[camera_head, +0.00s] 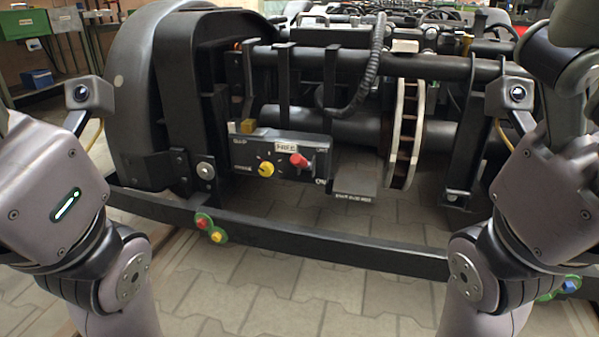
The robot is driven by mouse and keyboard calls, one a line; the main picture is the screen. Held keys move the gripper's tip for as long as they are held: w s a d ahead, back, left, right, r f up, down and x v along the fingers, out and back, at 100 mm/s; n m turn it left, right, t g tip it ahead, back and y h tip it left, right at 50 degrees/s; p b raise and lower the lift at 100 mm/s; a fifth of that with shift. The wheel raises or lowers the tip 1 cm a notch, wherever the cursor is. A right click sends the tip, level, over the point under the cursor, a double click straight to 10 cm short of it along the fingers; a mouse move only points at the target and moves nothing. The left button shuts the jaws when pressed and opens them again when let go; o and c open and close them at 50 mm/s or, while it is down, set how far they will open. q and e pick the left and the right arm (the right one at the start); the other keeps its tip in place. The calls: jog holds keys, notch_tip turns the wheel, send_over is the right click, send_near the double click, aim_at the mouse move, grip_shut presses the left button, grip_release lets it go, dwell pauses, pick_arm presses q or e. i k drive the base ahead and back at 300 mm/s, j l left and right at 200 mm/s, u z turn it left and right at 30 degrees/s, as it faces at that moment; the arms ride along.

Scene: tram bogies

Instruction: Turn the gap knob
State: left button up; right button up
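A dark control box (280,155) is mounted on the bogie frame left of centre. On its front is a round yellow knob (266,169), and a small label at the box's upper left seems to read "GAP". A red knob or lever (298,160) sits to its right, under a label (286,147) that seems to read "FREE". Nothing touches either knob. My two arms stand at the left and right edges of the view, each with a small camera on it. No gripper fingers show, so I cannot see how either gripper stands.
A black bar (330,245) runs low across the front of the bogie, with a red, green and yellow fitting (211,229) on it. A brake disc (404,135) and a small plate (353,188) are right of the box. The space before the box is clear.

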aim_at(266, 168)
jog(key=i+l+u, duration=0.1)
jog(key=i+l, duration=0.25)
jog(key=i, duration=0.15)
jog(key=i+l, duration=0.35)
jog(key=i+u, duration=0.05)
jog(key=i, duration=0.05)
